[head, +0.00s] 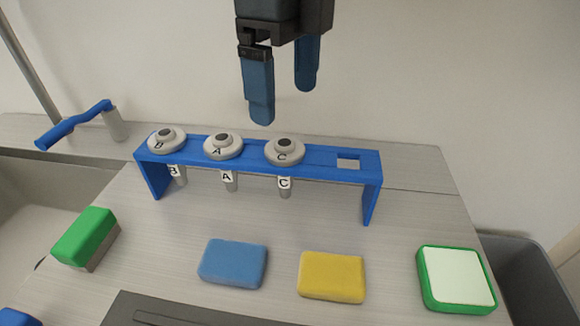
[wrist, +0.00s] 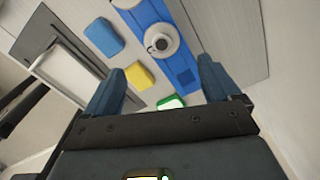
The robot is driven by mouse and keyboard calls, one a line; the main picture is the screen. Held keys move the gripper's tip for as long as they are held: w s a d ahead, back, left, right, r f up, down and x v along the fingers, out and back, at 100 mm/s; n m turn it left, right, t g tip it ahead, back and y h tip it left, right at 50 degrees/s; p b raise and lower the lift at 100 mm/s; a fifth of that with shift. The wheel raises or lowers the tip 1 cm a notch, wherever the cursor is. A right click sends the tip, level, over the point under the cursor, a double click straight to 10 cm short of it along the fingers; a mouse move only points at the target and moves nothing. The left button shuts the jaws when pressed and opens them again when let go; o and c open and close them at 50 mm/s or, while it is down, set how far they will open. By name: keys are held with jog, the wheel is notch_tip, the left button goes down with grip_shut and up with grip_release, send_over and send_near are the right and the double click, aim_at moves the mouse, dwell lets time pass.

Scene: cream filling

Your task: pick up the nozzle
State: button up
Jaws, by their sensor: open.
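Three pale grey nozzles hang upright in a blue rack (head: 325,170) in the head view. They are labelled B (head: 166,141), A (head: 222,149) and C (head: 285,153) from left to right, with round flanges resting on the rack top and tips below. The rack's rightmost square slot is empty. My gripper (head: 283,104) is open and empty above the rack, over the A and C end, touching nothing. In the wrist view its two fingers (wrist: 158,66) frame part of the rack (wrist: 179,62), and one nozzle (wrist: 161,41) shows beyond them; its letter is unreadable there.
A blue sponge (head: 233,263), a yellow sponge (head: 332,276) and green-edged blocks (head: 84,237) (head: 457,280) lie before the rack. A blue-handled crank (head: 75,125) stands behind left. A grey bin (head: 520,275) is at right. The counter between rack and sponges is clear.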

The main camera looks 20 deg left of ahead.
aim_at(284, 143)
jog(key=shift+w+a+f+p, duration=0.1)
jog(key=shift+a+f+p, duration=0.1)
jog(key=shift+f, duration=1.8)
jog(key=shift+w+a+f+p, duration=0.1)
jog(key=shift+f+p, duration=0.05)
jog(key=shift+f, duration=1.8)
jog(key=shift+c, duration=0.4)
jog(key=c, duration=1.2)
jog(key=shift+r, duration=0.15)
